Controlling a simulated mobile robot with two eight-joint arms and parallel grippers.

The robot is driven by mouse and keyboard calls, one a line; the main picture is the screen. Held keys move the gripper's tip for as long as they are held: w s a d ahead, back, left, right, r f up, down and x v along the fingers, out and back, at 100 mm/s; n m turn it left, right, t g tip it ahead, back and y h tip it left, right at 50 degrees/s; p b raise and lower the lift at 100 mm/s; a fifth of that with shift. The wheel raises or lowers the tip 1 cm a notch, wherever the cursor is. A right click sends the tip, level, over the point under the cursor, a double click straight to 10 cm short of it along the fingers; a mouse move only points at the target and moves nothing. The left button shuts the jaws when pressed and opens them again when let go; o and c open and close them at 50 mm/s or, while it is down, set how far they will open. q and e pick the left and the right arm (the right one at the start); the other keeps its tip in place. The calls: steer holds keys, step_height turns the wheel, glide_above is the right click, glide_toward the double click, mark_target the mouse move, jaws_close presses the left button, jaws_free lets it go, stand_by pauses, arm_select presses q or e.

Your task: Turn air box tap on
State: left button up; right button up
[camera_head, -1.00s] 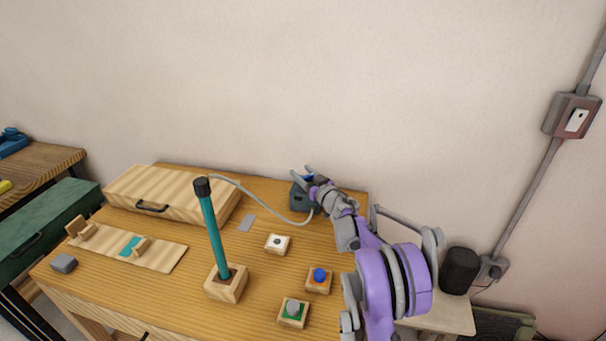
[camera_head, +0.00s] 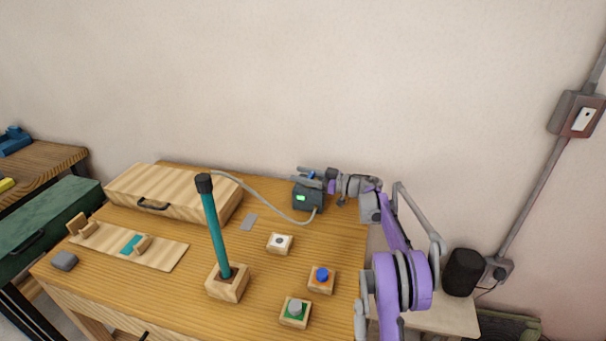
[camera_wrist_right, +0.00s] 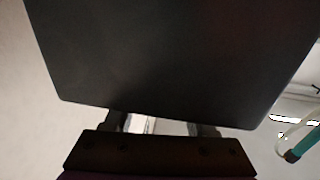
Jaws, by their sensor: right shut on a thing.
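The air box (camera_head: 303,200) is a dark blue-grey box near the back right of the wooden table, with a small lit green display on its front. A grey hose runs from it to the top of a teal rod (camera_head: 215,232) standing in a wooden block. My right gripper (camera_head: 309,176) comes in from the right at the top of the box, shut on the blue tap (camera_head: 312,175), which it mostly hides. In the right wrist view a large dark surface fills the upper part and the fingertips show only partly below it. My left gripper is not in view.
A wooden case (camera_head: 172,192) lies at the back left. The wall is close behind the table.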

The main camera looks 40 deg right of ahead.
steer(key=shift+s+a+n+g+y, duration=0.1)
steer(key=shift+n+g+y, duration=0.65)
steer(key=shift+y, duration=0.35)
steer(key=o, duration=1.4)
steer(key=shift+c, duration=0.2)
steer(key=shift+s, duration=0.1)
steer(key=v, duration=1)
steer(key=shift+s+d, duration=0.25)
